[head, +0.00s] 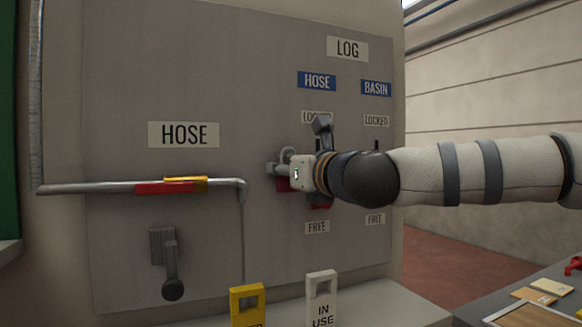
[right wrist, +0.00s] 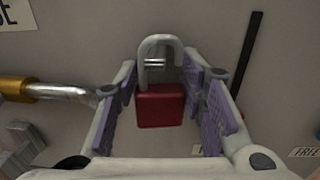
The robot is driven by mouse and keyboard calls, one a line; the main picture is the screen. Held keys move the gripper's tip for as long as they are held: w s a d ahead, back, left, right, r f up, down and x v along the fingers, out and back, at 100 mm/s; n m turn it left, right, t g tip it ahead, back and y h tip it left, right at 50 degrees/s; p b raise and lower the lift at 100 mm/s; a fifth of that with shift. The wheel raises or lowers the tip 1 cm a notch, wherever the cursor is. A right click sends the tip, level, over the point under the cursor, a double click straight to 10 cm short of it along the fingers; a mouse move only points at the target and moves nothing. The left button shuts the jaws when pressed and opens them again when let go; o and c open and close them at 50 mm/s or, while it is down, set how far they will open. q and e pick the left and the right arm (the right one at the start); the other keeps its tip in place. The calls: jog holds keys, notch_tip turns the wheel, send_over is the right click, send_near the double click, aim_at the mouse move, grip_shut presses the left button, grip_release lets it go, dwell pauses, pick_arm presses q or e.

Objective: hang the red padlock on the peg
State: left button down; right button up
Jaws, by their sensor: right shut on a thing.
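The red padlock (right wrist: 160,105) is between the fingers of my right gripper (right wrist: 166,92) in the right wrist view, its grey shackle (right wrist: 146,62) at the top. My right gripper (head: 292,173) is shut on the padlock body, close to the grey panel. A short pale metal piece, perhaps the peg (right wrist: 156,61), shows within the shackle loop; I cannot tell whether the shackle hangs on it. In the head view the padlock (head: 283,184) is mostly hidden behind the gripper. My left gripper is not in view.
The grey panel (head: 120,100) carries a pipe (head: 100,187) with red and yellow sleeves and a grey lever (head: 170,265). A yellow tag (head: 247,292) and a white IN USE tag (head: 321,282) stand below. A bench (head: 490,318) with small items is at lower right.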

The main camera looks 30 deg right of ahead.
jog(key=shift+w+f, duration=0.15)
jog(key=shift+f, duration=0.2)
jog(key=o, duration=1.3)
jog(key=shift+w+a, duration=0.1)
jog(key=shift+o, duration=0.7)
jog(key=shift+w+a+f, duration=0.1)
jog(key=shift+w+f, duration=0.1)
jog(key=shift+w, duration=0.15)
jog(key=shift+s, duration=0.1)
jog(key=shift+s, duration=0.35)
jog(key=s, duration=1.1)
jog(key=shift+s+d+r, duration=0.2)
jog(key=shift+s, duration=0.05)
